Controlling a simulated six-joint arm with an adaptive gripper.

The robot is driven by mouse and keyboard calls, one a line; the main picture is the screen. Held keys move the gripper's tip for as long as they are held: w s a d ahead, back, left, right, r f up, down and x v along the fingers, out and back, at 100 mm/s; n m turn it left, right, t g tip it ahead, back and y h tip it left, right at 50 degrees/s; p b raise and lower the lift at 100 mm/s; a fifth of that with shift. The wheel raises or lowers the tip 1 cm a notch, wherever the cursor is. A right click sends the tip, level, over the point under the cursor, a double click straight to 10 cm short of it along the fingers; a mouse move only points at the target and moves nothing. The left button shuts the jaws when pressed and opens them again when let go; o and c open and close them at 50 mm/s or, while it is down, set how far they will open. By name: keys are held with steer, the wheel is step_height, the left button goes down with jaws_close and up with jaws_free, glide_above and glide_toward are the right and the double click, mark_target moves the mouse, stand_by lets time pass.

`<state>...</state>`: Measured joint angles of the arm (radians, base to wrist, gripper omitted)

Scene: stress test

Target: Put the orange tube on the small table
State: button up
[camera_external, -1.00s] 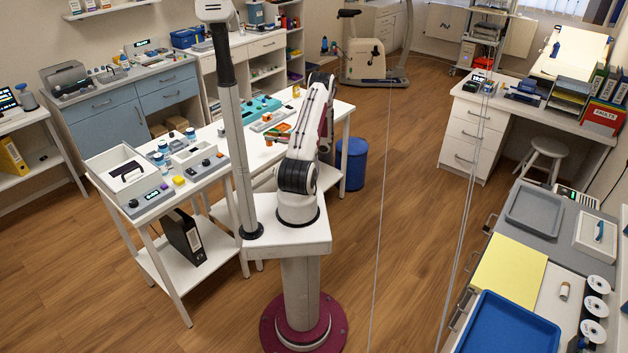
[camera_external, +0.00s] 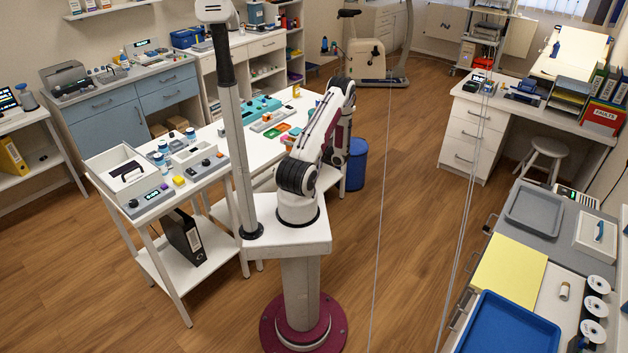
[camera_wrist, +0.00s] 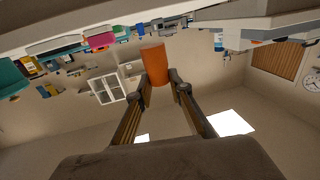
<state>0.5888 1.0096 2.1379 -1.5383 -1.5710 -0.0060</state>
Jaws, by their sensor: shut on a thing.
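The orange tube (camera_wrist: 154,64) stands out in the wrist view, between the two fingers of my gripper (camera_wrist: 159,82). My gripper is shut on it and covers its lower part in that view. In the external view my arm hides the gripper and the tube. A small white table (camera_external: 146,210) stands left of my base, with a lower shelf and lab devices on top. I cannot tell for certain whether this is the small table of the task.
A long white table (camera_external: 262,152) with coloured trays and a teal device lies behind my arm. A blue bin (camera_external: 356,165) stands on the floor to the right of my arm. A counter with a blue tray (camera_external: 508,335) is at the front right. Open wooden floor lies between.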

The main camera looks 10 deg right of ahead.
steer(key=shift+a, duration=0.15)
steer(key=shift+a, duration=0.2)
steer(key=w+a+r+n+g+y, duration=0.1)
steer(key=w+a+r+n+g, duration=0.1)
steer(key=a, duration=0.5)
steer(key=w+a+r+n+g+y, duration=0.2)
steer(key=a+r+n+g, duration=0.1)
steer(key=a+g, duration=0.3)
steer(key=shift+w+a+r+n, duration=0.35)
steer(key=shift+n, duration=0.05)
steer(key=shift+f, duration=0.15)
steer(key=shift+f, duration=2.35)
steer(key=shift+f, duration=0.1)
steer(key=shift+f, duration=2.2)
